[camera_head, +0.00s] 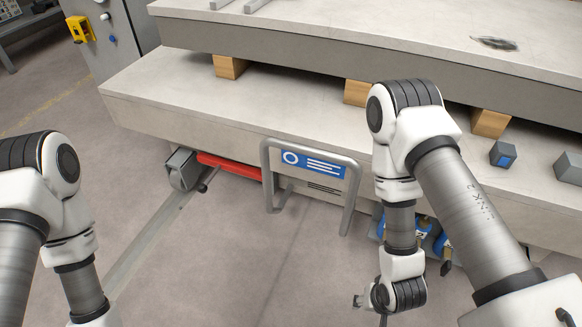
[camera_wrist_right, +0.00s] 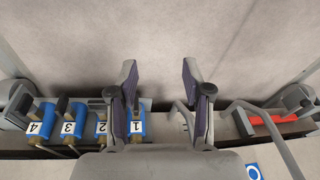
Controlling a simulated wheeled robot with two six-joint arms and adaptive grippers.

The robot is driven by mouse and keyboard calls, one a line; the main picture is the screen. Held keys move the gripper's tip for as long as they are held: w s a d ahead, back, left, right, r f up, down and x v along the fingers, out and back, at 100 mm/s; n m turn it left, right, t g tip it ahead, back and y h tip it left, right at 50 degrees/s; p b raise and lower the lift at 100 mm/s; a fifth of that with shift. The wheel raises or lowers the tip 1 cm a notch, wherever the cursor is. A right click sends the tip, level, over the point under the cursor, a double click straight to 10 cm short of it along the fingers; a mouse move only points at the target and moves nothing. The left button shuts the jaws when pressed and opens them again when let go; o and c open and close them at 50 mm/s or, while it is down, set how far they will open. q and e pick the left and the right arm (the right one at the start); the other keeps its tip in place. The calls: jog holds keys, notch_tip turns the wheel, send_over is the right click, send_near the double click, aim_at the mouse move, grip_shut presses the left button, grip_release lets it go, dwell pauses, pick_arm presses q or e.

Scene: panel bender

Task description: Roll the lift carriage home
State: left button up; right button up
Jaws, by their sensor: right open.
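The lift carriage shows under the stone-like slab, with a red beam (camera_head: 230,167) and a grey end block (camera_head: 182,170) at its left. A grey tubular push handle (camera_head: 267,185) with a blue and white sign (camera_head: 312,164) stands at its front. In the right wrist view the handle (camera_wrist_right: 268,133) and red beam (camera_wrist_right: 270,119) are at the right. My right gripper (camera_wrist_right: 158,70) is open and empty over the floor, apart from the handle; in the head view it is mostly cut off at the bottom. My left arm runs out of the frame, its gripper hidden.
A floor rail (camera_head: 150,240) runs from the end block toward the lower left. Blue units numbered 1 to 3 and beyond (camera_wrist_right: 72,125) sit left of the handle in the wrist view. Wooden blocks (camera_head: 230,67) separate the slabs. Open floor (camera_head: 250,270) lies in front.

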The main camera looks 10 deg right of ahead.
jog(key=w+a+r+m+t, duration=0.2)
jog(key=w+r+m+t, duration=0.3)
jog(key=w, duration=0.4)
jog(key=m+t+y+b, duration=0.2)
jog(key=m+t+y, duration=0.1)
jog(key=m+t, duration=0.5)
send_near(313, 156)
jog(key=w+f, duration=0.1)
jog(key=w, duration=0.3)
jog(key=shift+w+a+n+t, duration=0.1)
jog(key=shift+a+n+t, duration=0.2)
jog(key=shift+a+t, duration=0.15)
jog(key=b+x, duration=0.1)
jog(key=x, duration=0.2)
jog(key=b+x, duration=0.1)
jog(key=x, duration=0.3)
jog(key=shift+f, duration=0.2)
jog(key=shift+w, duration=0.15)
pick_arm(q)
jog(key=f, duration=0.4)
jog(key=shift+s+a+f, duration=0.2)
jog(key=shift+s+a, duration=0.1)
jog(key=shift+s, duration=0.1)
pick_arm(e)
grip_shut()
